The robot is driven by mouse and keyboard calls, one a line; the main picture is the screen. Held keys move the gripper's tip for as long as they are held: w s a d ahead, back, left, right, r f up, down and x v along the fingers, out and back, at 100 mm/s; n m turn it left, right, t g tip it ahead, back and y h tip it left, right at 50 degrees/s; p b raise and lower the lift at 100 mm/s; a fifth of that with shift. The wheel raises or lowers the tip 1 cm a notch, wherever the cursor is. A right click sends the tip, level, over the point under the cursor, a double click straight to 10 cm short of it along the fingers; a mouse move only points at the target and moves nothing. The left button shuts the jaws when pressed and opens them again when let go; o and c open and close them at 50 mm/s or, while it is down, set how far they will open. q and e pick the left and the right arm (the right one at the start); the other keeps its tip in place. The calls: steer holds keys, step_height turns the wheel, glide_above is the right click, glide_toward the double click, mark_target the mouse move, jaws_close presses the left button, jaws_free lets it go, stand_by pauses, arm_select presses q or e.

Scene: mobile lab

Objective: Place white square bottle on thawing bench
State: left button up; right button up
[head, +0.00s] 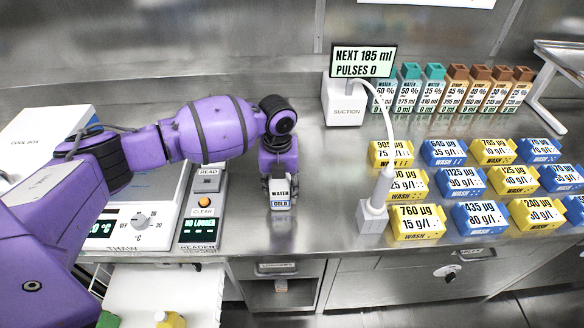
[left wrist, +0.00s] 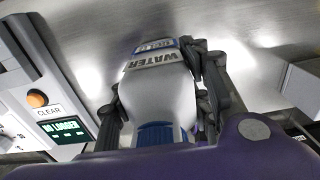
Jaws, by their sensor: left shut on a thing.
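My left gripper (head: 280,184) points down over the steel bench, shut on a white square bottle (head: 281,198) labelled WATER COLD. The left wrist view shows the bottle (left wrist: 160,95) between the dark fingers (left wrist: 160,80), with a blue part at its near end. Whether the bottle touches the bench top is hard to tell. The thawing bench (head: 164,198), a white unit marked THAW with a dial and a green display, is left of the gripper. My left arm hides much of it. My right gripper is not in view.
A reader (head: 198,230) with READ and CLEAR buttons stands between the gripper and the thawing bench. A suction unit (head: 345,108), its hose and nozzle, several yellow and blue wash boxes (head: 420,222) and a row of bottles (head: 455,92) fill the right. Bare steel surrounds the gripper.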

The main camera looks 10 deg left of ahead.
arm_select(q)
steer(key=shift+f, duration=0.15)
steer(key=o, duration=1.5)
steer(key=shift+c, duration=0.2)
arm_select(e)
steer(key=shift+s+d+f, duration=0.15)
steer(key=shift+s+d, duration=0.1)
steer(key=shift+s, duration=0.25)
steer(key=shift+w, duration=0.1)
arm_select(q)
steer(key=shift+r, duration=0.25)
step_height(320, 180, up, 11)
steer(key=shift+f, duration=0.2)
steer(key=shift+r, duration=0.65)
